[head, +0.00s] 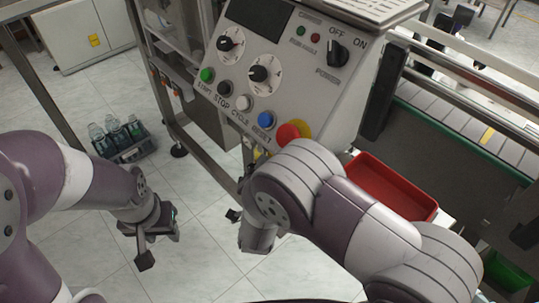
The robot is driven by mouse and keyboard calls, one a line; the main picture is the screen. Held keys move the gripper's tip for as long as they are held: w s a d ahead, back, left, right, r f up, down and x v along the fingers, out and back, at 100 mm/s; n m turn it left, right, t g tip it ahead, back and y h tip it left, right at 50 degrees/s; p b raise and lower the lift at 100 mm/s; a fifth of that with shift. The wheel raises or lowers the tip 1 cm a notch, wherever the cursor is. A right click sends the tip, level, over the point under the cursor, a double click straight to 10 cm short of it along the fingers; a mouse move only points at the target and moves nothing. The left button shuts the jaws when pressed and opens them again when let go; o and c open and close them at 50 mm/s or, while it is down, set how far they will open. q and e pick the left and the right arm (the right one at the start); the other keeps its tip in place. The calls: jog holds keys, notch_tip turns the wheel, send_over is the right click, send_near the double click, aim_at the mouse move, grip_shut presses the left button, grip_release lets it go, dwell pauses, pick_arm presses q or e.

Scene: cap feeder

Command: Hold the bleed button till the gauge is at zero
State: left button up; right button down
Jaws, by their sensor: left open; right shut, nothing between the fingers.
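A sloped control panel (290,75) stands at the top middle. It carries two white dials with black knobs, the left dial (230,41) and the right dial (264,74), and a row of buttons. I cannot make out a bleed button or a pressure gauge with a readable needle. My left gripper (158,243) is open and empty over the floor, left of and below the panel. My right gripper (235,214) is shut and empty below the panel; my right wrist hides most of it. My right arm also covers the area under the panel's lower right edge.
The panel has green (207,74), blue (265,118) and red (288,133) buttons and a black power switch (337,53). A red tray (398,187) and a conveyor (470,125) lie right. A bottle crate (125,145) stands on the floor at left. Open floor lies between my arms.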

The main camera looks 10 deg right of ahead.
jog(key=shift+s+a, duration=0.4)
jog(key=shift+a, duration=0.15)
jog(key=s+a, duration=0.1)
jog(key=a, duration=0.1)
jog(key=s+a, duration=0.2)
dwell(0.3)
dwell(0.4)
